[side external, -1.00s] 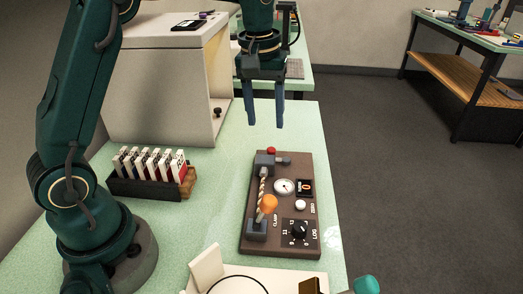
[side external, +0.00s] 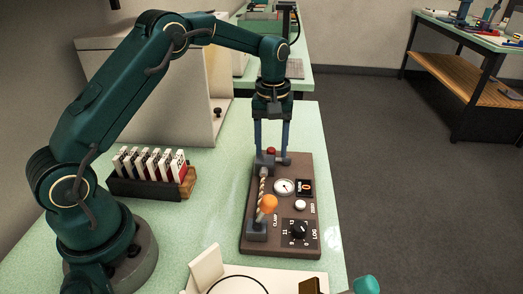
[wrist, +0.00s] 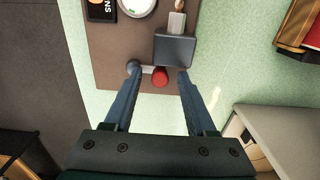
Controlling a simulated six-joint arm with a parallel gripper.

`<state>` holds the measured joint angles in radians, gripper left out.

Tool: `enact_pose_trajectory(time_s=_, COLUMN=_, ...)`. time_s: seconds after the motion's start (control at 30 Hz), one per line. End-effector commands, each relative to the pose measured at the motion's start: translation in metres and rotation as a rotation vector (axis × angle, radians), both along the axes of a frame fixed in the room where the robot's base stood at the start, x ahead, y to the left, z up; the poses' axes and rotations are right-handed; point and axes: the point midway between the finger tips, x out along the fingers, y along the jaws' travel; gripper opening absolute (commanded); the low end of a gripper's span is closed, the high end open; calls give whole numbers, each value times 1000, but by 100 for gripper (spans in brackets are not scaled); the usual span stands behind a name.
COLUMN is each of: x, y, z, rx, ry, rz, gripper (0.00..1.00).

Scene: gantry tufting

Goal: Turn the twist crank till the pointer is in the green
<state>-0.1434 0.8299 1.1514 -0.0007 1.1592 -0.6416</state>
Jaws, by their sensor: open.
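The twist crank (side external: 283,160) is a small grey arm with a round knob at the far end of a brown board (side external: 247,205). It shows in the wrist view (wrist: 134,67), beside a grey block (wrist: 175,48). A twisted yarn (side external: 262,183) runs from the block toward me. The round white gauge (side external: 284,187) has a dark pointer, too small to read against any green. My gripper (side external: 272,150) is open and points down over the board's far end. In the wrist view my gripper (wrist: 158,77) straddles a red knob (wrist: 160,78), and its left fingertip overlaps the crank knob.
An orange knob (side external: 269,203), a counter (side external: 305,187), a white button (side external: 300,205) and a black dial (side external: 299,230) share the board. A rack of cards (side external: 150,186) and a cream cabinet (side external: 200,120) stand to the left. A cream base (side external: 228,277) lies in front.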

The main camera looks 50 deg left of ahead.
Motion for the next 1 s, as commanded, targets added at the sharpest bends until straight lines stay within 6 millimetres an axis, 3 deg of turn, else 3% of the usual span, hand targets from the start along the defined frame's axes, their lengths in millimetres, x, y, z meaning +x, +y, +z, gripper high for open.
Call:
enact_pose_trajectory(time_s=0.13, x=0, y=0, z=0, rx=0, ry=0, rz=0, gripper=56)
enact_pose_trajectory(time_s=0.17, x=0, y=0, z=0, rx=0, ry=0, rz=0, gripper=49)
enact_pose_trajectory(time_s=0.2, x=0, y=0, z=0, rx=0, ry=0, rz=0, gripper=33)
enact_pose_trajectory(time_s=0.3, x=0, y=0, z=0, rx=0, ry=0, rz=-1, gripper=0)
enact_pose_trajectory(time_s=0.67, x=1, y=1, z=1, rx=0, ry=0, rz=-33, gripper=0)
enact_pose_trajectory(time_s=1.0, x=7, y=5, z=1, rx=0, ry=0, rz=-243, gripper=0)
